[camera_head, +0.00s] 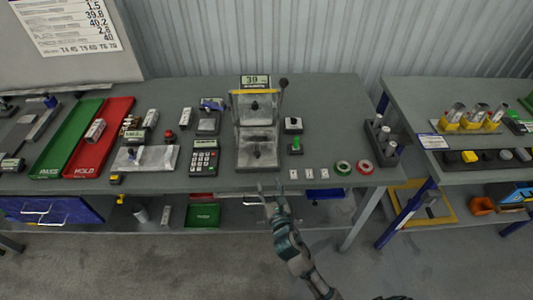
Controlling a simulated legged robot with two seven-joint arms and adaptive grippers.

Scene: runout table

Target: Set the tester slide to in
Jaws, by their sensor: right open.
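The tester (256,118) appears to be the tall grey machine at the middle of the table, with a display on top, a yellow bar and a lever with a dark ball knob at its right. A grey sliding part (257,154) with a dark knob seems to sit low at its front; I cannot tell how far in or out it is. My right gripper (270,188) is open and empty, in front of the table's front edge, just below the tester and apart from it. My left gripper is not in view.
A keypad device (204,157) stands left of the tester. A green button post (296,146), small white tags and green and red tape rings (343,167) lie to its right. Green (66,140) and red trays lie at the left. A second table (470,120) stands right.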

